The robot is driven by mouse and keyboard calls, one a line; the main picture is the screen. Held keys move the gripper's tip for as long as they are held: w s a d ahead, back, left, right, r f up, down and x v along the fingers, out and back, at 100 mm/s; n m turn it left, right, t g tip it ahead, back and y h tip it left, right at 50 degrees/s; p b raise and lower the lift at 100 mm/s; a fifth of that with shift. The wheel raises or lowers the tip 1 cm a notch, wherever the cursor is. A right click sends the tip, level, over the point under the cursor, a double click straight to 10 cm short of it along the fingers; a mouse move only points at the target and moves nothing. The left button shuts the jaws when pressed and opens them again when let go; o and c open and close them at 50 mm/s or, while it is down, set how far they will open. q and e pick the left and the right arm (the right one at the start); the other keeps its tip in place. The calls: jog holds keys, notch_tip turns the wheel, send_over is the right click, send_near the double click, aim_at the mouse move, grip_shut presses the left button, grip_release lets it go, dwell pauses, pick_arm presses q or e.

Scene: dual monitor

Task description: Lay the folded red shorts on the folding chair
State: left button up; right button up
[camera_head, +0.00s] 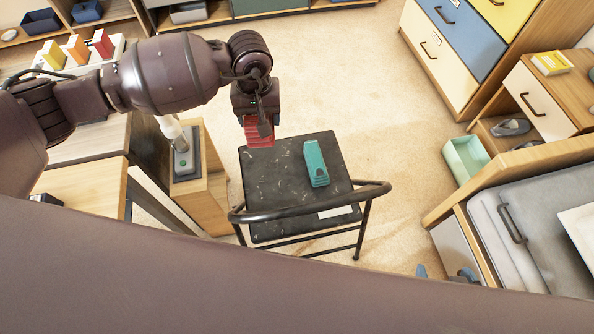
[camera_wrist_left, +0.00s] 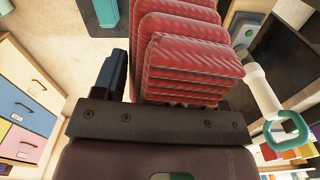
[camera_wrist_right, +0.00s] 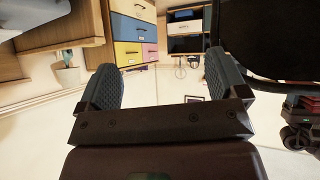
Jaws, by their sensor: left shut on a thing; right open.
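The folded red shorts (camera_head: 259,132) hang from my left gripper (camera_head: 260,118) above the far left edge of the folding chair's seat (camera_head: 270,190). In the left wrist view the shorts (camera_wrist_left: 190,60) show as stacked ribbed red layers; one finger shows beside them and the other is hidden behind. Whether the shorts touch the seat I cannot tell. The chair is dark and scuffed, with its curved back rail towards me. My right gripper (camera_head: 445,273) shows only its fingertips at the lower right; in its wrist view (camera_wrist_right: 165,85) it is open and empty.
A teal object (camera_head: 316,163) lies on the chair seat, right of the shorts, and a white card (camera_head: 335,211) lies near the back rail. A wooden stand (camera_head: 200,185) is left of the chair. Drawers (camera_head: 455,50) and a counter (camera_head: 530,235) stand at right. Carpet beyond the chair is clear.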

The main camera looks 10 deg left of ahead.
pick_arm(q)
jog(key=n+b, duration=0.2)
jog(key=b, duration=0.3)
send_over(286, 174)
notch_tip(286, 174, down, 13)
notch_tip(286, 174, down, 15)
jog(key=b, duration=0.4)
jog(key=shift+r, duration=0.2)
jog(key=shift+f, duration=0.35)
notch_tip(286, 174, down, 5)
jog(key=shift+f+b, duration=0.1)
jog(key=shift+b, duration=0.95)
jog(key=shift+w, duration=0.1)
jog(key=o, duration=1)
pick_arm(e)
notch_tip(286, 174, down, 7)
jog(key=w+a+n, duration=0.1)
jog(key=a, duration=0.1)
jog(key=shift+r+n+y, duration=0.15)
jog(key=shift+n+y, duration=0.15)
jog(key=shift+n, duration=0.1)
